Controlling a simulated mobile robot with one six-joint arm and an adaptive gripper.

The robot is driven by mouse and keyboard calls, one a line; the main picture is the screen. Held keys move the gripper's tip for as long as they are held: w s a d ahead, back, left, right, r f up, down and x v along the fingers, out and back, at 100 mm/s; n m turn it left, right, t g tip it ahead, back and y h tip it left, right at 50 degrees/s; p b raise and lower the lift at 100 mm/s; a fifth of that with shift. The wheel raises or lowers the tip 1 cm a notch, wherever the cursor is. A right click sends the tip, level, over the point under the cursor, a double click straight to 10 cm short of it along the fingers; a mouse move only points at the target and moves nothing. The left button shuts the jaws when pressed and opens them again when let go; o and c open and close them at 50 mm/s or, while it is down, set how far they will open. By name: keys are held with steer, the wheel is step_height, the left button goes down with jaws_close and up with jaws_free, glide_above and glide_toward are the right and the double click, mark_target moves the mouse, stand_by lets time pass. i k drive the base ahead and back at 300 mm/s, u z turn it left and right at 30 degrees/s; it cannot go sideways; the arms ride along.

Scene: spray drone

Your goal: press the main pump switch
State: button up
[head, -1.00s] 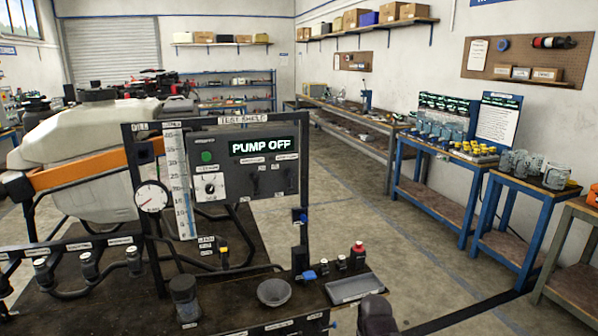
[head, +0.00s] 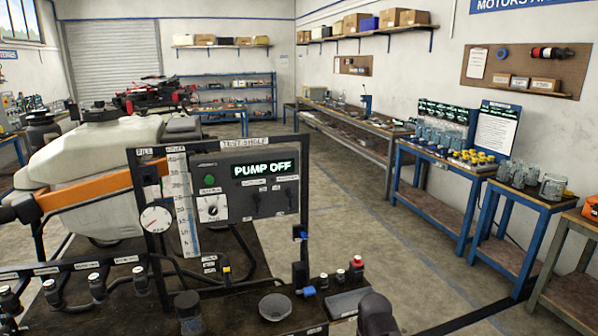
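A dark control panel (head: 222,200) hangs in the black frame of the test stand. Its display (head: 264,168) reads PUMP OFF in green. Below the display are two dark toggle switches, a left one (head: 257,204) and a right one (head: 290,199). The labels above them are too small to read, so I cannot tell which is the main pump switch. A green button (head: 209,181) and a white-faced knob (head: 212,209) sit on the panel's left. My gripper is not in view; only a dark rounded part, apparently of my arm, shows at the bottom edge.
The stand's dark bench top (head: 245,296) holds a grey funnel (head: 274,307), a dark cup (head: 188,312) and a red-capped bottle (head: 356,268). A white tank (head: 85,165) stands behind left. Blue workbenches (head: 432,208) line the right wall, with open floor before them.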

mark_target(290, 196)
steer(key=z, duration=0.55)
steer(key=i, duration=0.85)
steer(key=u, duration=0.6)
